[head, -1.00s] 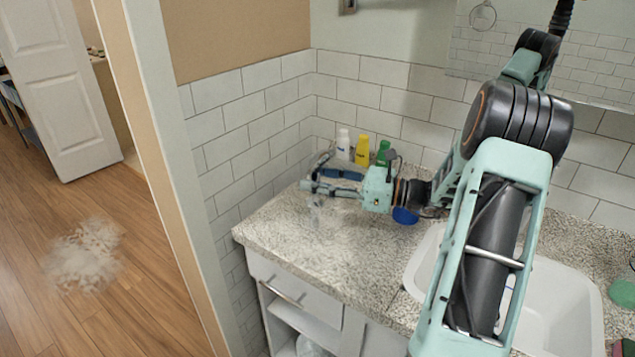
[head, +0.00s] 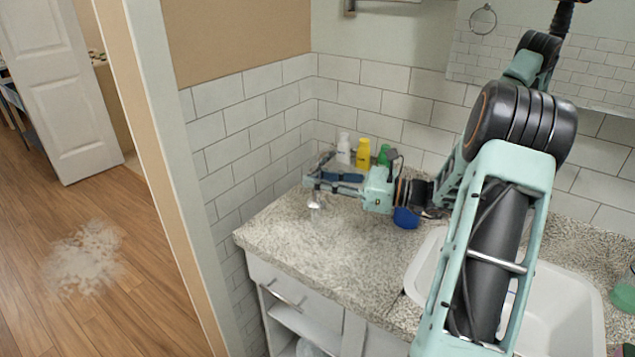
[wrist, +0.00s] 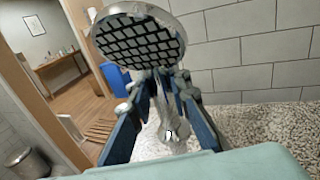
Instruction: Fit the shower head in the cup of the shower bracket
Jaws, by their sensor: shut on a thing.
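The shower head (wrist: 138,36) has a round silver rim and a dark gridded face; it fills the upper middle of the wrist view, just beyond my fingertips. Its silver handle (wrist: 174,132) runs down between the fingers. In the head view a silver part of it (head: 316,201) hangs below the fingertips, over the left part of the counter. My gripper (head: 330,184) is shut on the shower head, and its blue finger pads show in the wrist view (wrist: 160,100). I cannot make out the shower bracket or its cup in either view.
White (head: 343,148), yellow (head: 363,153) and green (head: 383,155) bottles stand behind my gripper by the tiled wall. A blue object (head: 405,218) is below my wrist. The granite counter (head: 320,250) is clear in front; the white sink (head: 565,300) is right.

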